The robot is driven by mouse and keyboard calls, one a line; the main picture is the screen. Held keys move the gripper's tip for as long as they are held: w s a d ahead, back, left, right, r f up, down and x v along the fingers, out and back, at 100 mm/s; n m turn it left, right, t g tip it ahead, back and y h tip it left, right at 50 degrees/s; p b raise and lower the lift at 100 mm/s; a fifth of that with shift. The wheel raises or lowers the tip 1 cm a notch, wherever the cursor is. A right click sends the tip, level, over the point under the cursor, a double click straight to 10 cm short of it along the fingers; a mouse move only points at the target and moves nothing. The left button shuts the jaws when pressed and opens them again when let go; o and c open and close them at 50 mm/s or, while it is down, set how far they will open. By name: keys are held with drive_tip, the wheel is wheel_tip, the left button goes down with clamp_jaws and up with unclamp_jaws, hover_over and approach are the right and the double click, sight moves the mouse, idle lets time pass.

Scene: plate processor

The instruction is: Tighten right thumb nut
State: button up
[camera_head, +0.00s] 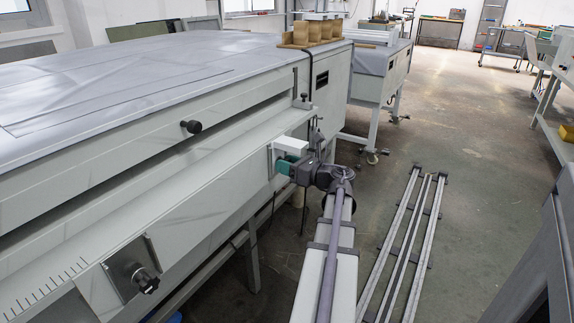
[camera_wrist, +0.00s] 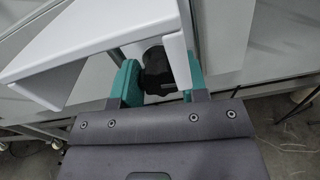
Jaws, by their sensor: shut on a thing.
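The right thumb nut (camera_wrist: 157,72) is a dark, lobed knob on the front of the plate processor (camera_head: 200,190). In the wrist view it sits between the two green fingers of my gripper (camera_wrist: 160,84), which is shut on it. In the camera_head view my gripper (camera_head: 286,166) reaches the right end of the machine's front, and the nut there is hidden behind it. A similar dark thumb nut (camera_head: 146,281) sits on a metal plate at the machine's near left.
A white bracket (camera_wrist: 100,38) stands close around the fingers; part of it shows in the camera_head view (camera_head: 291,146). A black knob (camera_head: 191,127) sticks out higher on the machine. Rails (camera_head: 405,235) lie on the floor at right. Brown blocks (camera_head: 310,32) stand on the machine's far end.

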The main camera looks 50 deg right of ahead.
drive_tip(key=o, duration=0.6)
drive_tip(key=shift+s, duration=0.1)
drive_tip(key=s, duration=0.7)
drive_tip(key=s+d, duration=0.1)
drive_tip(key=s, duration=0.2)
drive_tip(key=shift+s, duration=0.35)
